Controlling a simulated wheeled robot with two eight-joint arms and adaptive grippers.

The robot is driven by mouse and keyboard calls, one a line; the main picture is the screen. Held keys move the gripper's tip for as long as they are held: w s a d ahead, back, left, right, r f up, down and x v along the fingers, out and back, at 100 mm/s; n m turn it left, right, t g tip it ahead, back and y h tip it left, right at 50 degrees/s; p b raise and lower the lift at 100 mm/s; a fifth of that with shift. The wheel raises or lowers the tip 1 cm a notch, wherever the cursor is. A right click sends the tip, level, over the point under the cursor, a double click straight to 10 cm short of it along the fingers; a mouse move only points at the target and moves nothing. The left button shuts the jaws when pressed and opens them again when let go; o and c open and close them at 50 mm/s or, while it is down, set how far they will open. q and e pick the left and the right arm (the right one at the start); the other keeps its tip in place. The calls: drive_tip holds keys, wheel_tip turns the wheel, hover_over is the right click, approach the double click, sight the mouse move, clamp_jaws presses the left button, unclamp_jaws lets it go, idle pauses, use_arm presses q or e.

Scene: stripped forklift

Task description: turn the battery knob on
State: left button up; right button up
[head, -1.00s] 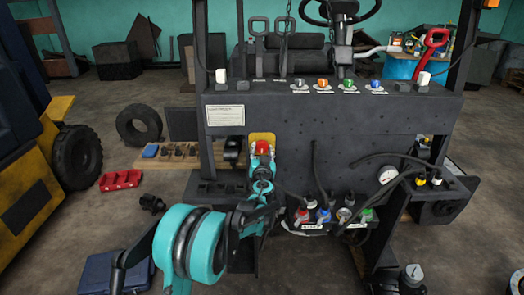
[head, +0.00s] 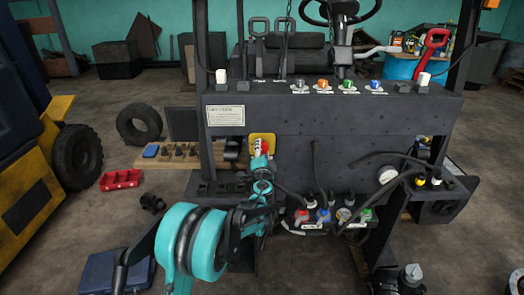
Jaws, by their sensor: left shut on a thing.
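The battery knob (head: 265,146) is red and sits on a yellow plate (head: 254,139) on the front of the dark forklift frame. My left gripper (head: 261,149) is at the knob, with its fingers closed around it. The fingers and the teal wrist hide most of the knob, so its exact angle is hard to read. My right gripper is not in view.
A row of coloured knobs (head: 323,86) lines the top of the forklift panel (head: 340,115). Coloured connectors with black hoses (head: 325,214) hang low, right of my left arm. A red tray (head: 121,180) and a blue case (head: 100,272) lie on the floor at left.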

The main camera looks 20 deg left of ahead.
use_arm(q)
drive_tip(key=m, duration=0.7)
idle(0.7)
drive_tip(key=o, duration=1.2)
drive_tip(key=shift+c, duration=0.2)
drive_tip(key=v, duration=1.2)
